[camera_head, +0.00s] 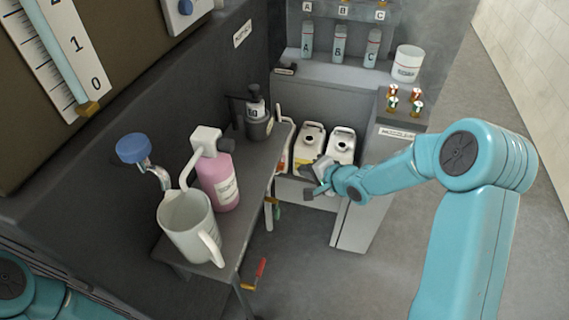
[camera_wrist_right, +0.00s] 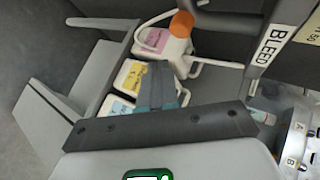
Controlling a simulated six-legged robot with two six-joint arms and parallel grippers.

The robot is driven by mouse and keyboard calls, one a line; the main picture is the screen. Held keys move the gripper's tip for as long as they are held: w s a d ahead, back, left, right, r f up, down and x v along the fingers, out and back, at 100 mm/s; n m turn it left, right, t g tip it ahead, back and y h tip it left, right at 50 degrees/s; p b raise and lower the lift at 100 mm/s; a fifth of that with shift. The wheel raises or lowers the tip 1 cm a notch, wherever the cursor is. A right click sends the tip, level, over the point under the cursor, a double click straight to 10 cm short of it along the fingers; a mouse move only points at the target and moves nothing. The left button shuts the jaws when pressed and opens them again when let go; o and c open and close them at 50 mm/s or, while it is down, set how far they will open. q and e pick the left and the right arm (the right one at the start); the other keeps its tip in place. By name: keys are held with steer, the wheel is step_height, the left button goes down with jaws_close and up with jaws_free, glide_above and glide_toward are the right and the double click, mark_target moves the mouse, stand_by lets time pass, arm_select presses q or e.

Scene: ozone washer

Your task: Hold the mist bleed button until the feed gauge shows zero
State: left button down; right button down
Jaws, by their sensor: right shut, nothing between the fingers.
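A vertical scale gauge (camera_head: 70,60) with a pale blue column and the marks 1 and 0 stands at the upper left in the head view. Its top is cut off, and I cannot tell whether it is the feed gauge. A BLEED label (camera_wrist_right: 268,45) shows at the right of the right wrist view; I cannot clearly make out a button beside it. My right gripper (camera_head: 318,180) is shut and empty, in front of the white jugs (camera_head: 340,146) beyond the bench. My left gripper is out of view; only part of that arm shows at lower left.
The bench (camera_head: 237,222) holds a clear jug (camera_head: 188,228), a pink bottle (camera_head: 222,187) and a dark pump bottle (camera_head: 257,122). A blue-knobbed tap (camera_head: 133,149) sits by the jug. Lettered bottles (camera_head: 339,44) and a white tub (camera_head: 407,63) stand behind. Floor at right is clear.

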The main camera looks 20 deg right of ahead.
steer(key=shift+s+d+p, duration=0.7)
steer(key=shift+s+d, duration=0.2)
steer(key=shift+d, duration=0.25)
steer(key=s+a+f+n+g, duration=0.5)
steer(key=s+a+f, duration=0.6)
steer(key=f, duration=0.1)
steer(key=s+a+f+n+g, duration=0.2)
steer(key=s+a+n+g, duration=0.1)
steer(key=s, duration=0.5)
steer(key=s+a+f+n+g, duration=0.2)
steer(key=s+a+f+n, duration=0.1)
steer(key=s, duration=0.5)
step_height(320, 180, up, 18)
steer(key=p, duration=1.7)
steer(key=shift+f+g, duration=0.2)
steer(key=shift+g, duration=0.1)
